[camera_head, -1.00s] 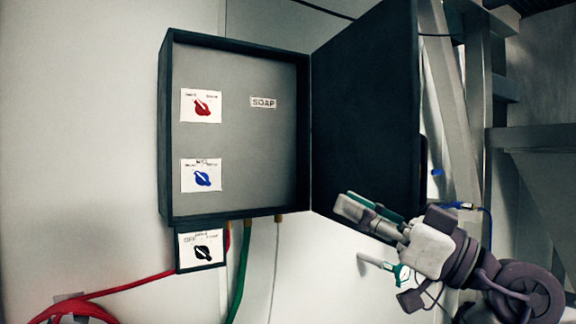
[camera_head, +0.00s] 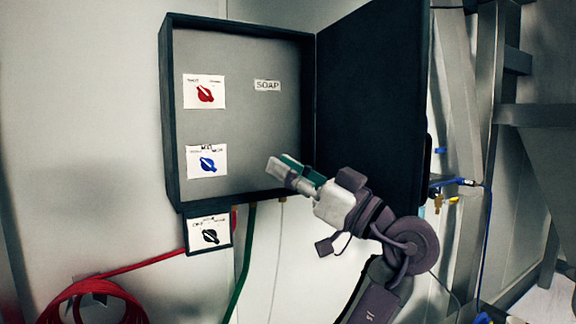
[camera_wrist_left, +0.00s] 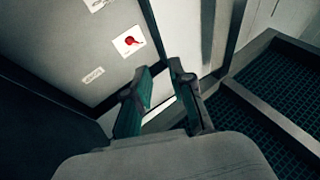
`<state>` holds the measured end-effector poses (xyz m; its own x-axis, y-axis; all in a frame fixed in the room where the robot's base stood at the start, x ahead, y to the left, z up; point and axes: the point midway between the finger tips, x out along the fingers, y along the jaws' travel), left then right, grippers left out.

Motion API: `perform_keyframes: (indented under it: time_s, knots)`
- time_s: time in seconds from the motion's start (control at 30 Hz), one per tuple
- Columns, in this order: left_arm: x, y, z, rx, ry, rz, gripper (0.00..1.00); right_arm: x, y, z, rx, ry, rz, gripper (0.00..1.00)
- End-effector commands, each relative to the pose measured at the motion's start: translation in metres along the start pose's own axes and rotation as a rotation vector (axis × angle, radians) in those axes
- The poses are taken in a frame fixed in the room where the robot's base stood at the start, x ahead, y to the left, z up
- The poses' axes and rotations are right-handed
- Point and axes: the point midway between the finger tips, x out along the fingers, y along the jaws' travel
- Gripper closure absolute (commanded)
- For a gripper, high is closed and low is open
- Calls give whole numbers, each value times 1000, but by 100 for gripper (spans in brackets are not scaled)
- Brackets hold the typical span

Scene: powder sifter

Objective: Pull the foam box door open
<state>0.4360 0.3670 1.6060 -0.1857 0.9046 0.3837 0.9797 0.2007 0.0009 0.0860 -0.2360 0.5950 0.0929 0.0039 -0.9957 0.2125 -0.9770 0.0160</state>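The foam box (camera_head: 240,190) is a dark, shallow wall cabinet with a grey back panel. Its black door (camera_head: 368,110) stands wide open, swung out to the right of the box. My left gripper (camera_head: 276,174) is in front of the box's lower right corner, with its arm crossing the door's lower part. The left wrist view shows the two fingers (camera_wrist_left: 160,76) spread apart with nothing between them. The box's back panel (camera_wrist_left: 75,45) shows beyond them. A dark panel at lower left there is probably the door. My right gripper is not in view.
Inside the box are a red knob (camera_head: 205,93), a blue knob (camera_head: 207,163) and a SOAP label (camera_head: 267,86). A black knob (camera_head: 210,236) sits below. Red hose (camera_head: 75,300) and green hose (camera_head: 242,265) hang underneath. Metal framing (camera_head: 488,130) stands at right.

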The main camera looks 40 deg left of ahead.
Motion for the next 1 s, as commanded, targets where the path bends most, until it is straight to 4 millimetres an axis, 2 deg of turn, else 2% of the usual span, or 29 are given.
perform_keyframes:
  time_s: [0.07, 0.2, 0.23, 0.6, 0.77, 1.0]
  knots:
    - [0, 0, 0, 0, 0, 0, 77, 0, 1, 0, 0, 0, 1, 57]
    - [0, 0, 0, 0, 0, 0, 99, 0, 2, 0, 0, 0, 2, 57]
    - [0, 0, 0, 0, 0, 0, 100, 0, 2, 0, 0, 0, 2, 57]
    - [0, 0, 0, 0, -1, 0, 100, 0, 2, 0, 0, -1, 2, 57]
    - [0, 0, 0, 0, -1, 0, 77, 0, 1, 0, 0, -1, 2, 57]
    - [0, 0, 0, 0, -1, 0, 77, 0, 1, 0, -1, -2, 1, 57]
